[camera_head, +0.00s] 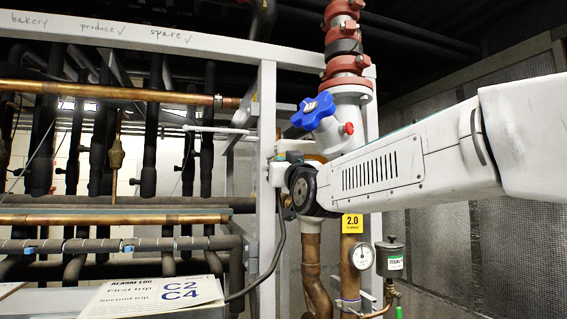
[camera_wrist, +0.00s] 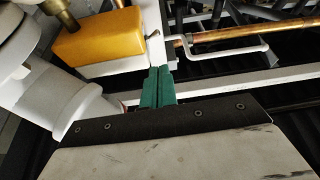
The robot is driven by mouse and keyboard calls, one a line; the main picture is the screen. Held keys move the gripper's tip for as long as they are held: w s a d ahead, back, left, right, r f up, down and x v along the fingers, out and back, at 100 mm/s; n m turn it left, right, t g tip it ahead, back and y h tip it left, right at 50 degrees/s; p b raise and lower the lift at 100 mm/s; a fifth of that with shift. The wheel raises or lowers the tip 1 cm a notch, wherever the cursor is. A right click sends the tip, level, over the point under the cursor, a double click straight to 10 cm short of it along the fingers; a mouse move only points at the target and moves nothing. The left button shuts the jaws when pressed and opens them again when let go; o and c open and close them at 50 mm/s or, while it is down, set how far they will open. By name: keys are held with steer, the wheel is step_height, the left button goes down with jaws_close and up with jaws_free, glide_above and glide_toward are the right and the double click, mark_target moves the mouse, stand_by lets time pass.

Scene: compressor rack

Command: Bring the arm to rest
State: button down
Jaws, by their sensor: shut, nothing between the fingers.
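My arm (camera_head: 400,160) reaches in from the right in the head view and crosses in front of the rack's pipework, ending at a dark round joint by the white upright. My gripper (camera_wrist: 158,88) shows in the wrist view as two green fingers pressed together, shut and empty. In the head view the fingers are hidden behind the arm or too small to tell. A blue star-shaped handwheel (camera_head: 313,111) on a white valve sits just above the arm's front end.
A white frame upright (camera_head: 266,150) stands close to my arm's end. A pressure gauge (camera_head: 362,256) and yellow tag (camera_head: 352,226) are below the arm. An alarm-log sheet (camera_head: 150,296) lies at lower left. The wrist view shows a yellow block (camera_wrist: 98,42) and copper pipe (camera_wrist: 235,35) near the fingers.

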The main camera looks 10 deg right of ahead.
step_height(320, 180, down, 15)
steer(key=s+g, duration=0.1)
steer(key=g, duration=0.6)
steer(key=s+d+f+g+h, duration=0.15)
steer(key=s+f+g, duration=0.25)
steer(key=s+f, duration=0.5)
steer(key=s+d+f+g, duration=0.3)
steer(key=s+f, duration=0.2)
steer(key=s, duration=0.5)
steer(key=s+d+f+m+g+h, duration=0.1)
steer(key=s+d+f+g, duration=0.2)
steer(key=s+f, duration=0.3)
steer(key=s+d+f+m+g, duration=0.1)
steer(key=s+d+f+g, duration=0.3)
steer(key=s, duration=1.1)
steer(key=shift+s+f+h, duration=0.25)
steer(key=shift+f+h, duration=0.1)
steer(key=shift+f, duration=0.4)
